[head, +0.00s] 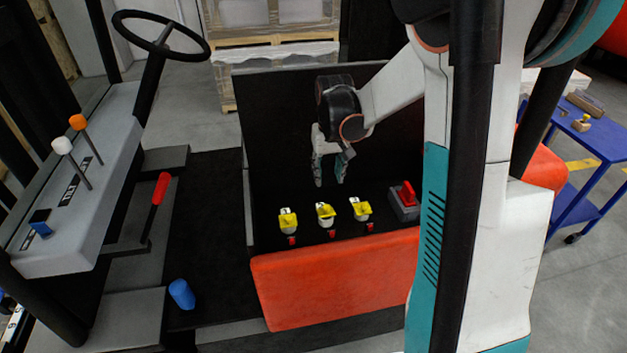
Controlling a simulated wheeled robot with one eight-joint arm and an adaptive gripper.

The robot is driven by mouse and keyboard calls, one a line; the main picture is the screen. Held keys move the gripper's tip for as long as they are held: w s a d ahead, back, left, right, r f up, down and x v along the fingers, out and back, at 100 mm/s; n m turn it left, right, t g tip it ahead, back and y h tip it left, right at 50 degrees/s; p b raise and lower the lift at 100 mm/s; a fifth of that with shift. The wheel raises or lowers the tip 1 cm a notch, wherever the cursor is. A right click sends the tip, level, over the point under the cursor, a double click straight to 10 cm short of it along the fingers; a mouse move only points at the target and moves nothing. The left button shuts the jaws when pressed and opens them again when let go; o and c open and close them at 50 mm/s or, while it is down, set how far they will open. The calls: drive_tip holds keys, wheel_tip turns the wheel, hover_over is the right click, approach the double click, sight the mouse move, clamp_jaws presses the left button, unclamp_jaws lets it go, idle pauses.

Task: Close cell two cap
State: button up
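Three cells with yellow caps stand in a row in the dark compartment in the head view. The middle cell's yellow cap (326,211) sits between the left yellow cap (288,221) and the right yellow cap (361,209). Each has a small pale label, too small to read, and the caps look tilted. Which caps are open I cannot tell for sure. My gripper (330,182) points down above the middle and right cells, fingers apart, with nothing between them. It appears clear of the caps.
A red handle on a grey block (405,201) stands right of the cells. The orange front wall (335,278) and dark raised panel (285,110) bound the compartment.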

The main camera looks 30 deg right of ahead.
sight(326, 205)
drive_tip(key=shift+g, duration=0.5)
drive_tip(key=f+b, duration=0.1)
drive_tip(key=f, duration=0.3)
drive_tip(key=f+b, duration=0.1)
drive_tip(key=f, duration=0.3)
drive_tip(key=f+b, duration=0.1)
drive_tip(key=f, duration=0.3)
drive_tip(key=shift+w+d+f, duration=0.15)
drive_tip(key=shift+w+f, duration=0.2)
drive_tip(key=shift+f, duration=0.05)
clamp_jaws()
